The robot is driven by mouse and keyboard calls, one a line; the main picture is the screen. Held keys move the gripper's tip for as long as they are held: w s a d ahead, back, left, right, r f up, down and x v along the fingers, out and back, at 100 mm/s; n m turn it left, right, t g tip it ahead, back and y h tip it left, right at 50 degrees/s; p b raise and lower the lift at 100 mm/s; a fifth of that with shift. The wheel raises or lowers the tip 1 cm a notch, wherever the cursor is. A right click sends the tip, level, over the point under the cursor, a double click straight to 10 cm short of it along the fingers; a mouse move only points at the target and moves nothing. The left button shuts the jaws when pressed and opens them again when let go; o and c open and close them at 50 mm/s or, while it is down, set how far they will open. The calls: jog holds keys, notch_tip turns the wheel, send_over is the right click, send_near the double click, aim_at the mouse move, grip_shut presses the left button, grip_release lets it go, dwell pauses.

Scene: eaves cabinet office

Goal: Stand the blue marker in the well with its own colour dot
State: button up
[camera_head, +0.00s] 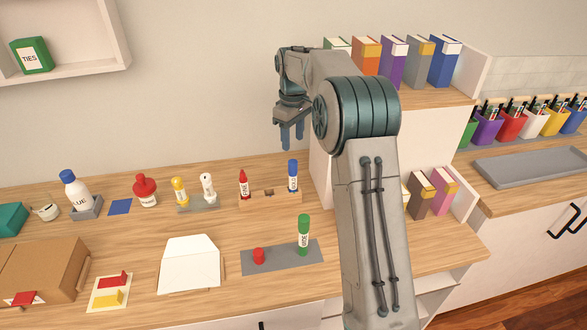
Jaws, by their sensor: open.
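The blue marker (292,176) stands upright at the right end of a low wooden block (270,200). A red marker (243,184) stands at the block's left end, and a small dark opening shows between them. Colour dots on the block are too small to make out. I cannot tell whether the blue marker is in a well or behind the block's edge. My gripper (291,142) points down with its fingers apart, empty, above the blue marker and apart from it.
A green marker (303,235) and a red cap (258,256) are on a grey mat (280,260) in front. Yellow and white bottles stand left of the block. A white shelf unit with binders (394,55) rises close to the right. An envelope (190,264) lies front left.

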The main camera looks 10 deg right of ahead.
aim_at(293, 173)
jog(key=m, duration=1.3)
jog(key=shift+r, duration=0.1)
jog(key=m, duration=0.6)
jog(key=shift+p, duration=0.3)
jog(key=m, duration=0.7)
jog(key=shift+r, duration=0.1)
jog(key=shift+f, duration=0.35)
notch_tip(293, 173, down, 13)
jog(key=shift+f+p, duration=0.1)
jog(key=shift+p, duration=1.1)
jog(key=c, duration=1)
jog(key=o, duration=1)
